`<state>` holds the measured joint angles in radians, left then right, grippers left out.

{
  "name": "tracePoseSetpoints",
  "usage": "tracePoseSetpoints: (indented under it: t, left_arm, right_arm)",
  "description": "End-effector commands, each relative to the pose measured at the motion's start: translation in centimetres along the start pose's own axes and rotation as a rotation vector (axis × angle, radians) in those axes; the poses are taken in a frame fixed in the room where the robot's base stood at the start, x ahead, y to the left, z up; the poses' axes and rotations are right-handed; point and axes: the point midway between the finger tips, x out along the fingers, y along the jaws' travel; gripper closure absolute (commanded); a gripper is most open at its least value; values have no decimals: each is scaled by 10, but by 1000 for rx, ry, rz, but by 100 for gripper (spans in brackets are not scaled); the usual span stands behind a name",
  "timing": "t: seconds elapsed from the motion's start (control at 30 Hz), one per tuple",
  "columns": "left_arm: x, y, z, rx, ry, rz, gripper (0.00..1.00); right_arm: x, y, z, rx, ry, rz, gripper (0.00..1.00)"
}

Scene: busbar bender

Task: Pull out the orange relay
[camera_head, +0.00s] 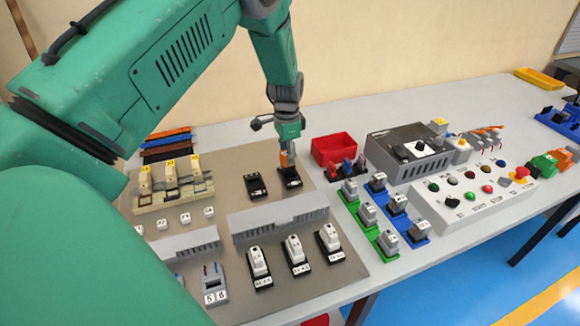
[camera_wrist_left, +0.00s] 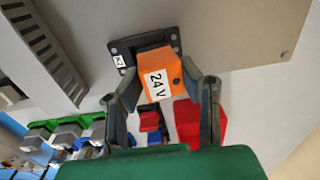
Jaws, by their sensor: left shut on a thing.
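The orange relay (camera_wrist_left: 176,68), with a white "24 V" label, is between the fingers of my left gripper (camera_wrist_left: 163,92) in the left wrist view. In the head view a small part of the orange relay (camera_head: 284,160) shows below my left gripper (camera_head: 287,148), which points down and is shut on it. A black socket (camera_head: 291,182) is directly below the relay on the grey panel. The socket (camera_wrist_left: 143,43) also shows behind the relay in the wrist view. I cannot tell whether the relay touches the socket. My right gripper is not in view.
An empty black socket (camera_head: 256,188) lies left of the relay's socket. A grey slotted duct (camera_head: 279,215) runs in front. A red bin (camera_head: 334,149) stands close on the right, and a grey control box (camera_head: 408,152) lies beyond it. White modules (camera_head: 294,250) stand nearer the front.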

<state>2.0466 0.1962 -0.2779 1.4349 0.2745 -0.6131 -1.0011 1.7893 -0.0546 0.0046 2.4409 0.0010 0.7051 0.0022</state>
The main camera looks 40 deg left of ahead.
Motion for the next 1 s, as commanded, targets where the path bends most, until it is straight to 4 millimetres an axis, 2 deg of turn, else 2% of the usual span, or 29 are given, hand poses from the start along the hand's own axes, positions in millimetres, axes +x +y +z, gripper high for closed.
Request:
tracePoseSetpoints:
  t: [0.37, 0.87, 1.0]
  left_arm:
    - [-3, 6, -1, 2, -4, 4, 100]
    - [-48, 6, -1, 2, -3, 9, 100]
    - [-52, 6, -1, 2, -4, 9, 100]
  right_arm:
    - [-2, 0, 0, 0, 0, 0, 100]
    - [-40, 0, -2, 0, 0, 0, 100]
    - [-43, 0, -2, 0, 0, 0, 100]
